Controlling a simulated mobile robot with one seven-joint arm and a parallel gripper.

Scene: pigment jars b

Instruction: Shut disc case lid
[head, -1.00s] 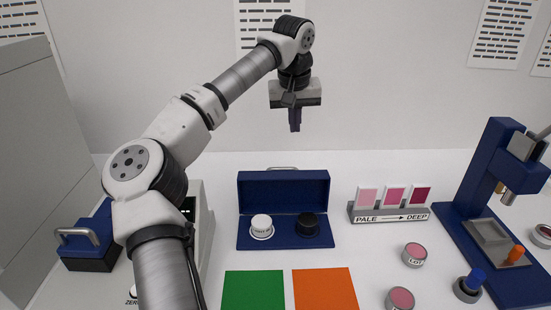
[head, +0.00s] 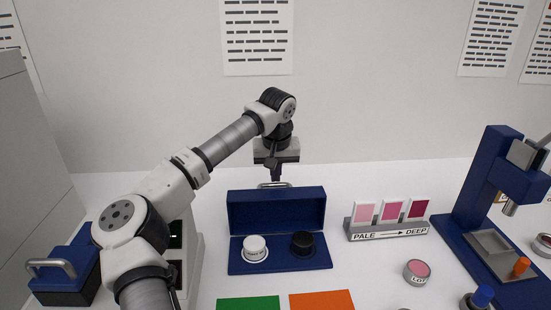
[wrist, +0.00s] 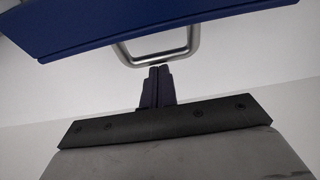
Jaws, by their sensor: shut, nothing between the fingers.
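The blue disc case (head: 278,266) stands open on the white table, its lid (head: 277,210) upright at the back. A white disc (head: 255,247) and a black disc (head: 302,243) sit in its base. A metal handle (head: 274,185) shows behind the lid's top edge. My gripper (head: 277,178) is shut and empty, pointing down behind the lid, close to the handle. In the wrist view the shut fingertips (wrist: 160,72) are beside the bar of the handle (wrist: 160,60), and the blue lid (wrist: 150,22) lies beyond. I cannot tell whether they touch.
A pink swatch stand (head: 388,225) is to the right of the case, and a blue press (head: 500,215) further right. Green (head: 248,303) and orange (head: 322,301) mats lie in front. A blue handled box (head: 65,270) is at left.

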